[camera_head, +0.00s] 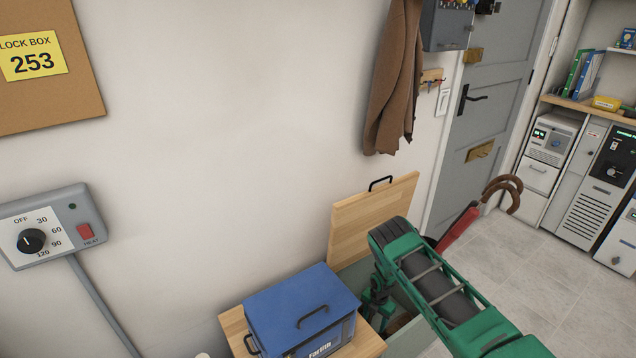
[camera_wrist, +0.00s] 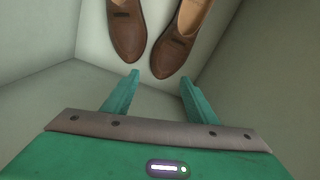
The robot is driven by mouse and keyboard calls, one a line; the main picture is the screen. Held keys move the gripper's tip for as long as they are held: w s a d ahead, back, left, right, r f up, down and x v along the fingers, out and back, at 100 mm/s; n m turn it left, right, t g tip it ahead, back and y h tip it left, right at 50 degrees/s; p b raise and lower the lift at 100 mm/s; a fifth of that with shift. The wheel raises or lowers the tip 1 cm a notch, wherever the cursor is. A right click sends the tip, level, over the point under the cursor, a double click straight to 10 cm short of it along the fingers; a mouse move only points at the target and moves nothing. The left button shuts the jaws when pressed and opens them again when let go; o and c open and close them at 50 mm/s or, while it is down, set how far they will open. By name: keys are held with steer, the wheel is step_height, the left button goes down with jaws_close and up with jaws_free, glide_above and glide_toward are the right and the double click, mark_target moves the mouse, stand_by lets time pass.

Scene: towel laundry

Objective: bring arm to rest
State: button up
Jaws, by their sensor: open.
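In the head view the fingertips are hidden. A wooden lid (camera_head: 375,218) with a black handle stands raised behind my arm, over a grey-green bin (camera_head: 352,272).
A blue box (camera_head: 300,310) with a handle sits on a wooden top (camera_head: 236,325) left of my arm. An umbrella stand area holds a red umbrella (camera_head: 460,228) to the right. A brown coat (camera_head: 396,80) hangs above. Floor (camera_head: 570,290) is clear at right.

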steer(key=w+d+r+m, duration=0.1)
steer(key=d+r+m, duration=0.35)
steer(key=r, duration=0.85)
steer(key=d+r+m+h, duration=0.1)
steer(key=d+r+m, duration=0.35)
steer(key=r, duration=0.85)
steer(key=w+d+r+m, duration=0.1)
steer(key=d+r+m, duration=0.4)
steer(key=r, duration=0.7)
steer(key=s+d+r+m, duration=0.4)
steer(key=s+r+m, duration=0.2)
steer(key=s+r, duration=0.65)
steer(key=s+d+r+m, duration=0.4)
steer(key=s+r+m, duration=0.1)
steer(key=s+r, duration=0.8)
steer(key=s+a+r+m, duration=0.1)
steer(key=s+m, duration=0.2)
steer(key=s, duration=0.4)
steer(key=s+a+r+m, duration=0.1)
steer(key=s+r+m, duration=0.1)
steer(key=s, duration=0.6)
steer(key=s+a+r+m+y, duration=0.1)
steer(key=s+a+m, duration=0.1)
steer(key=s+m, duration=0.2)
steer(key=s, duration=0.3)
steer(key=shift+s+r, duration=0.35)
steer(key=shift+s, duration=0.05)
